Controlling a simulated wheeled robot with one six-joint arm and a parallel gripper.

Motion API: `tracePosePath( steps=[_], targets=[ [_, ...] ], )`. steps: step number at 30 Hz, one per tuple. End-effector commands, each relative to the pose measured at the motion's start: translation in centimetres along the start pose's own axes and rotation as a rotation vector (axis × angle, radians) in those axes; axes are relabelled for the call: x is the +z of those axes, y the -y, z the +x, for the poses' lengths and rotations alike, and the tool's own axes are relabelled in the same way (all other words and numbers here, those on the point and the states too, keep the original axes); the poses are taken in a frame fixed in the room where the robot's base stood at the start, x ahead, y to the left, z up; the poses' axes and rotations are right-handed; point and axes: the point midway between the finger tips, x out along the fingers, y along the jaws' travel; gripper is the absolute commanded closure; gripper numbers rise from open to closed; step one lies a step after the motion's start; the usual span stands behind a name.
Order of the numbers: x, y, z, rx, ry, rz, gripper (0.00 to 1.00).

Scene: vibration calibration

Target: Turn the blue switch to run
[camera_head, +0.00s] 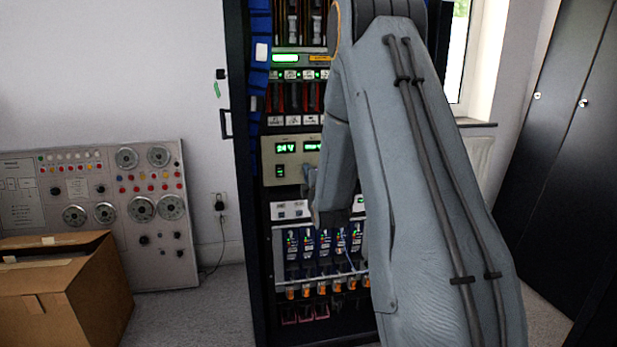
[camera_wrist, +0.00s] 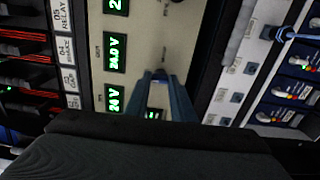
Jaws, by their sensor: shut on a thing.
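The beige panel (camera_head: 270,172) with green voltage readouts is in the rack. It also fills the middle of the wrist view (camera_wrist: 185,40), turned sideways. My gripper (camera_head: 311,185) reaches the right part of this panel in the head view. In the wrist view my gripper's two blue-grey fingers (camera_wrist: 160,76) come together at the panel face beside the readouts, shut on a small control there, which I take as the blue switch. The fingertips hide nearly all of it, so its colour and the position it is turned to cannot be read.
Below the panel in the head view, the rack holds blue modules (camera_head: 308,243) with cables. In the wrist view a blue plug and cable (camera_wrist: 285,33) are at the right. A cardboard box (camera_head: 60,285) and a console (camera_head: 110,210) are at the left.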

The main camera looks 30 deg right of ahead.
Motion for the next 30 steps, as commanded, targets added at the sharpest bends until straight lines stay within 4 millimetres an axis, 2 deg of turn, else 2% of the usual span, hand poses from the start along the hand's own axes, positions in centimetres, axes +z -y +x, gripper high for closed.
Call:
tracePosePath(
  steps=[8, 9, 12, 23, 30],
  targets=[
    [-0.1, 0.1, -0.1, -0.003, -0.002, -0.001, 1.0],
    [-0.1, 0.1, -0.1, -0.003, -0.002, -0.001, 0.75],
    [-0.1, 0.1, 0.0, -0.002, -0.002, -0.001, 0.59],
    [0.0, 0.1, -0.5, -0.002, -0.001, 0.0, 0.59],
    [0.0, 0.0, -4.0, -0.002, -0.001, 0.0, 0.59]
  ],
)
